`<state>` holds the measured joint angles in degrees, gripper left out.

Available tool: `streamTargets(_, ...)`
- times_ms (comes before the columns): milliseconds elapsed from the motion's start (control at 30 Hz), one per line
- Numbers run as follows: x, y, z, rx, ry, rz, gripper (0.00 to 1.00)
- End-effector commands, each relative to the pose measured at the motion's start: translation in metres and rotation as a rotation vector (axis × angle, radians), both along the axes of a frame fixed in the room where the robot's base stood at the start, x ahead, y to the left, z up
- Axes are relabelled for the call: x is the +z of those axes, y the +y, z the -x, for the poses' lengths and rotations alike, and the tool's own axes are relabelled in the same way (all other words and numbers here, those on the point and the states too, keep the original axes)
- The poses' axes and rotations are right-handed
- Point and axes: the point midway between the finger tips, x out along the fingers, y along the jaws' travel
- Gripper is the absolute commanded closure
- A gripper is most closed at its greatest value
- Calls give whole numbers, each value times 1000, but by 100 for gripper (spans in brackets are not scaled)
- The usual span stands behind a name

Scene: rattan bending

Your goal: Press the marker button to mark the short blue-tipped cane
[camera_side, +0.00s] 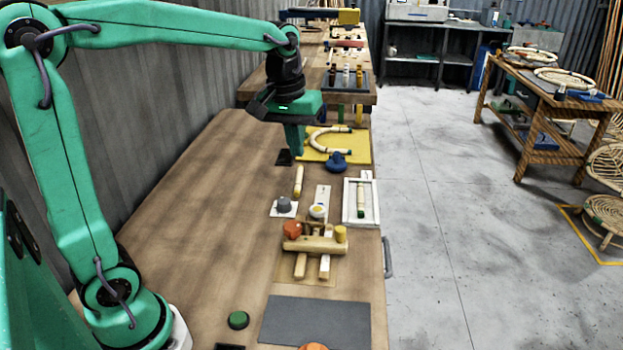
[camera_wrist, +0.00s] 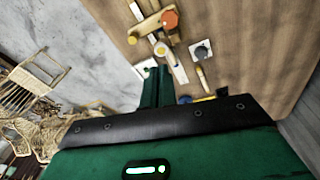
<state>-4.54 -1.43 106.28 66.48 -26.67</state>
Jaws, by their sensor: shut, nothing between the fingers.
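My gripper (camera_side: 296,150) is shut and empty, pointing down above the table near the left edge of the yellow board. Its closed fingers (camera_wrist: 156,85) also show in the wrist view. A grey round button (camera_side: 284,204) sits on a white plate, nearer the camera than my gripper; it also shows in the wrist view (camera_wrist: 202,51). I cannot tell for certain that it is the marker button. A short pale cane (camera_side: 298,181) lies just behind it, and also shows in the wrist view (camera_wrist: 202,78). Its tip colour is too small to tell.
A yellow board (camera_side: 355,150) holds a curved cane (camera_side: 317,142), with a blue knob (camera_side: 336,163) in front. A white tray (camera_side: 347,205) holds another cane (camera_side: 360,190). A wooden clamp (camera_side: 315,245) with an orange knob (camera_side: 291,229) stands nearer. The table's left side is clear.

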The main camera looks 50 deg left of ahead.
Motion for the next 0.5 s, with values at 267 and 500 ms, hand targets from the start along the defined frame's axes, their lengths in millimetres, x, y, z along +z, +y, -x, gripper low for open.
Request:
streamTargets(267, -17, 11, -38, 120, 77, 18, 100)
streamTargets(500, -31, 19, -62, 204, 127, 27, 100)
